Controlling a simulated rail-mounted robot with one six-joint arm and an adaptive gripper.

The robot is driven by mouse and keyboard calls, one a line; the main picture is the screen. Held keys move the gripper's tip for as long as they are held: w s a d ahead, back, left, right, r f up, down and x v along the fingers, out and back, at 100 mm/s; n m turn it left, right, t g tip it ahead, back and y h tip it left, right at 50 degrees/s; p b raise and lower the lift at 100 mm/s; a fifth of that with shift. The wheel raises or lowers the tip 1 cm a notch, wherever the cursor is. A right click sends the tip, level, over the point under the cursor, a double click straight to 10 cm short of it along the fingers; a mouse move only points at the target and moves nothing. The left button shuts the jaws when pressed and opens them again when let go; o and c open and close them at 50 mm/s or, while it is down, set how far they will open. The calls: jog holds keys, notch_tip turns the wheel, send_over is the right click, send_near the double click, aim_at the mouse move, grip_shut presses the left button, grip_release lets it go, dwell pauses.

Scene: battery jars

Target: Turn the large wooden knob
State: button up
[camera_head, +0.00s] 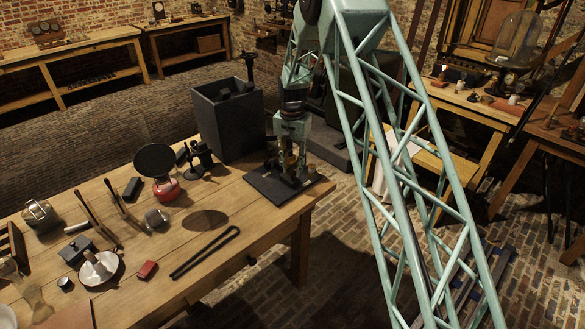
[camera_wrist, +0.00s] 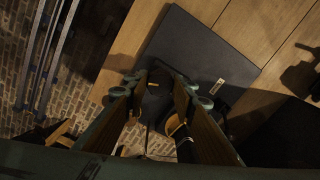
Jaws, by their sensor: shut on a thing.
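My gripper (camera_head: 287,172) points down over a dark square board (camera_head: 258,187) at the right end of the wooden table. In the wrist view my gripper (camera_wrist: 165,86) has its fingers on both sides of a dark upright piece (camera_wrist: 155,100) standing over the board (camera_wrist: 192,45). A small tan, rounded part shows beside that piece, between the fingers. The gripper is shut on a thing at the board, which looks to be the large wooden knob. The knob is mostly hidden by the fingers and shadow, so its turn angle cannot be told.
A tall dark box (camera_head: 228,125) stands close behind the board. The table's right edge is near the board. Benches line the walls.

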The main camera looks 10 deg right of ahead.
aim_at(293, 169)
jog(key=m, duration=0.4)
jog(key=shift+m, duration=2.1)
jog(key=o, duration=0.8)
jog(key=shift+o, duration=0.2)
jog(key=shift+r, duration=0.1)
notch_tip(293, 169, up, 12)
